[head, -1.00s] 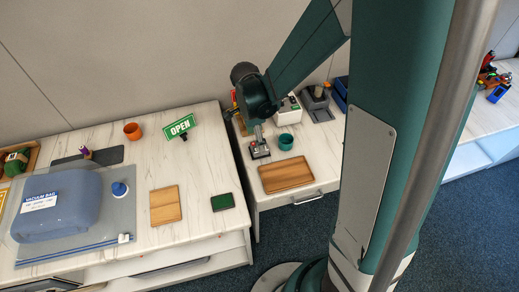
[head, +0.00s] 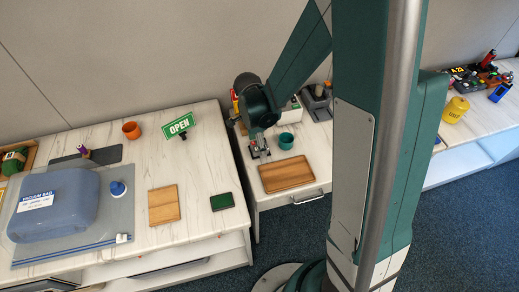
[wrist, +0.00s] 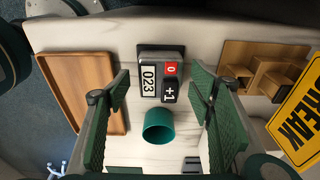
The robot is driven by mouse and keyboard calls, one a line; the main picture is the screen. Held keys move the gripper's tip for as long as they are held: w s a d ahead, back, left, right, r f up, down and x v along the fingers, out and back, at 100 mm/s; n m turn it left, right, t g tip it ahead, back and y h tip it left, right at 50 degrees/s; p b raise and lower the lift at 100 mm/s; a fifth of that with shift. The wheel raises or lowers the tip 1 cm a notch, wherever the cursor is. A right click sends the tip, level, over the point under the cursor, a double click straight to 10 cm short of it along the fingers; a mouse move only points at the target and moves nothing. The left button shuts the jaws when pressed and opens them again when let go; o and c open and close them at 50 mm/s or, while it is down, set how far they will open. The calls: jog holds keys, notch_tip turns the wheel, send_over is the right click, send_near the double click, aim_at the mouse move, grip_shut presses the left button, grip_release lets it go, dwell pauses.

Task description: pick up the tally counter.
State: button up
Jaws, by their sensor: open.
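The tally counter (wrist: 148,79) is a dark grey box with a "023" display, a red "0" button and a black "+1" button. In the wrist view it lies face up on the pale counter top, between and a little beyond my open gripper's (wrist: 160,88) fingertips, with nothing held. In the head view my gripper (head: 260,150) points down over the counter's spot, left of the teal cup, and mostly hides it. I cannot tell the exact height of the fingertips.
A teal cup (wrist: 158,126) stands close beside the tally counter. A wooden tray (head: 287,175) lies in front. A wooden organizer (wrist: 236,55) and a yellow "BREAK" sign (wrist: 298,122) are at the wrist view's right. The left table holds a green "OPEN" sign (head: 178,125).

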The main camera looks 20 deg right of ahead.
jog(key=shift+f, duration=0.8)
jog(key=shift+c, duration=0.7)
jog(key=c, duration=1.1)
